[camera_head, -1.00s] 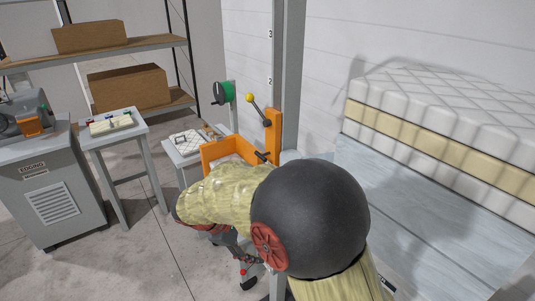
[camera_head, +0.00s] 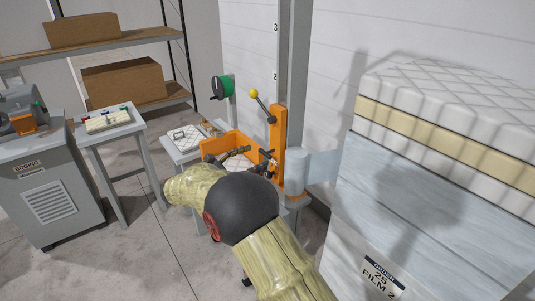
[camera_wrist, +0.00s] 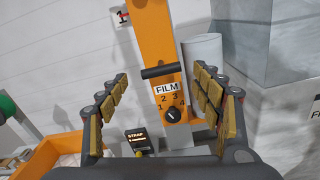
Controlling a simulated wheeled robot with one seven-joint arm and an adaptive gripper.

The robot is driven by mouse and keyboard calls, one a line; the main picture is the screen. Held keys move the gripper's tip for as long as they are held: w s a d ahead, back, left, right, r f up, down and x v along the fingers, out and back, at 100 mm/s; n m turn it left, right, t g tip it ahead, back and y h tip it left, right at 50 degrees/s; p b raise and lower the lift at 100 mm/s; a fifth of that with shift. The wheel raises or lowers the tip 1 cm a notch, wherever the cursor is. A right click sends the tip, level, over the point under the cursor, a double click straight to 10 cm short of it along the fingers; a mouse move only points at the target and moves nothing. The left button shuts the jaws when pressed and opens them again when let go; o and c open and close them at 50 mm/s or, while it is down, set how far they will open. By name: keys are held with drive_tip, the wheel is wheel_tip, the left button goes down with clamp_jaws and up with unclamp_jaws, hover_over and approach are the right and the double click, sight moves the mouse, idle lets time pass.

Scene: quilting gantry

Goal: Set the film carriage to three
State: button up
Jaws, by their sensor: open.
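The orange film carriage (camera_head: 276,135) stands on a grey mast (camera_head: 292,60) marked with numbers; it also fills the middle of the wrist view (camera_wrist: 155,40). On its face are a black horizontal bar handle (camera_wrist: 161,71), a FILM label and a small dark dial knob (camera_wrist: 173,115) ringed by 1 to 4. The knob's pointer is too small to read surely. My gripper (camera_wrist: 162,75) is open and empty, its fingers left and right of the bar handle in the picture. I cannot tell how far it is from the handle. A lever with a yellow ball (camera_head: 254,93) sticks out from the carriage.
A pale film roll (camera_head: 297,172) stands right, beside the wrapped mattress stack (camera_head: 425,170). A grey edging machine (camera_head: 50,185) is far left.

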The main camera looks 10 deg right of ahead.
sight(267, 153)
drive_tip(key=x, duration=0.6)
drive_tip(key=shift+b, duration=0.3)
drive_tip(key=shift+c, duration=1.2)
drive_tip(key=c, duration=1.3)
